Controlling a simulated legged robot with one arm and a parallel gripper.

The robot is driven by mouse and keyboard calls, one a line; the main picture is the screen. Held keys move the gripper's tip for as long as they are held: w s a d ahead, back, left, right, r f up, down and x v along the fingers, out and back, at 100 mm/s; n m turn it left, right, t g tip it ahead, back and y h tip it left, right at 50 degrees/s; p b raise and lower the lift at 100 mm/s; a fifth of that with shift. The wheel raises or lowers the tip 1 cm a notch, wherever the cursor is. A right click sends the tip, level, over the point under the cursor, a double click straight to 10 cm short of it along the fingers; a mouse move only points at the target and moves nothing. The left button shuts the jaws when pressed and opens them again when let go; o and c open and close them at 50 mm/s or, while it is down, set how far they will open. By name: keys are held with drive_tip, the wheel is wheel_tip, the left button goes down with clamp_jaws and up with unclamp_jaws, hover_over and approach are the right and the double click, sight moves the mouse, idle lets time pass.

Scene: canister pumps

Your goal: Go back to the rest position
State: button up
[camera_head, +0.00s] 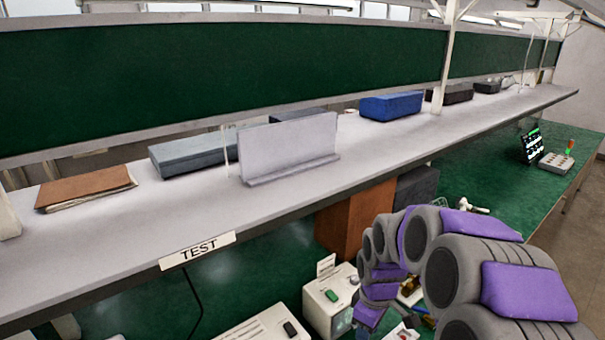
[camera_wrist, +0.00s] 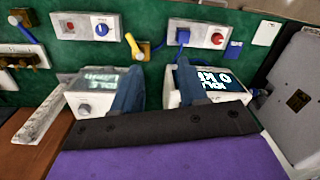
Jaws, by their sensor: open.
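My gripper (camera_wrist: 157,88) shows in the wrist view as two dark blue fingers set apart, with nothing visible between them. They are in front of two white pump units. The left unit (camera_wrist: 82,103) and the right unit (camera_wrist: 178,98) have lit displays that seem to read IDLE, partly covered by the fingers. In the head view my purple and grey arm reaches down over the green bench (camera_head: 465,190). The gripper tips are hard to make out there, beside a white box (camera_head: 318,312) with a small green item on top.
A long grey shelf (camera_head: 385,150) with a TEST label (camera_head: 197,250) runs above the bench. A brown box (camera_head: 350,225) stands under it near my arm.

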drive_tip(key=s+r+m, duration=0.2)
drive_tip(key=s+m, duration=0.1)
drive_tip(key=s, duration=0.7)
drive_tip(key=s+a+r+m+g+b, duration=0.1)
drive_tip(key=s+r+m, duration=0.2)
drive_tip(key=s, duration=0.7)
drive_tip(key=s+r+m, duration=0.2)
drive_tip(key=s+m, duration=0.2)
drive_tip(key=s, duration=0.5)
drive_tip(key=shift+s+a+r, duration=0.15)
drive_tip(key=shift+s+r, duration=0.05)
drive_tip(key=shift+s, duration=0.2)
drive_tip(key=shift+a, duration=0.15)
